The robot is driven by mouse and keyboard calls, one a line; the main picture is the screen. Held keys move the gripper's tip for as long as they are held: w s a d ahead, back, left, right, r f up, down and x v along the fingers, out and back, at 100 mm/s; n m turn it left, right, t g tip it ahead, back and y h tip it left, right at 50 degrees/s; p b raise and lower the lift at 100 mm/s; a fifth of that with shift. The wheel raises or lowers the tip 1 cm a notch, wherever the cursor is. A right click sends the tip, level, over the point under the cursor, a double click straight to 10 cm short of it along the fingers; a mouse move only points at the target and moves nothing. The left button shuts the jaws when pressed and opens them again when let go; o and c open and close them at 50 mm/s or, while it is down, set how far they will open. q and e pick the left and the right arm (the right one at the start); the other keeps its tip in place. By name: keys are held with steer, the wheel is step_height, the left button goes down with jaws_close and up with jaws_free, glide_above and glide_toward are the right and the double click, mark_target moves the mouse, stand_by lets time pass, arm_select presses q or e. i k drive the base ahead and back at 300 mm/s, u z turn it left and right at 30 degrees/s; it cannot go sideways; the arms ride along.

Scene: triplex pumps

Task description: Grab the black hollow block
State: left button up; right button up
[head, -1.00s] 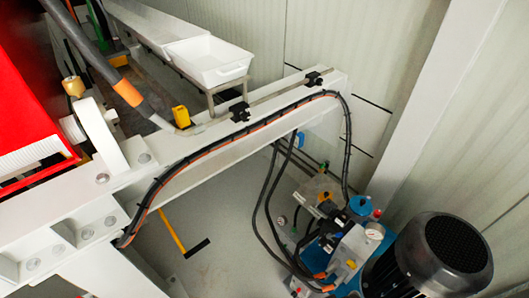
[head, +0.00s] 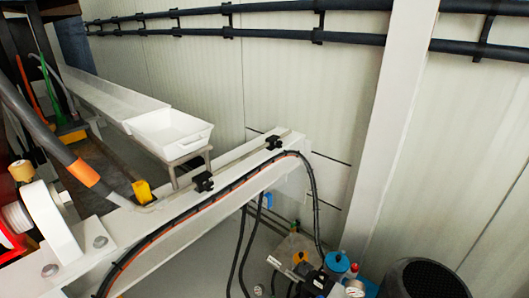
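Two small black blocks sit on the white beam in the head view. One black block (head: 203,182) is on the beam's near part, and another black block (head: 274,142) is farther along to the right. A thin rod or line runs along the beam by them. At this size I cannot tell which of them is hollow. Neither of my grippers is in the head view.
A white tray (head: 168,134) stands on a metal stand behind the white beam (head: 190,218). A black hose is clipped along the beam. A hydraulic unit (head: 330,275) and a black motor (head: 422,280) are at the lower right. A white post (head: 392,130) rises beside the panelled wall.

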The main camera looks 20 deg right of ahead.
mark_target(319, 282)
steer(key=z, duration=1.3)
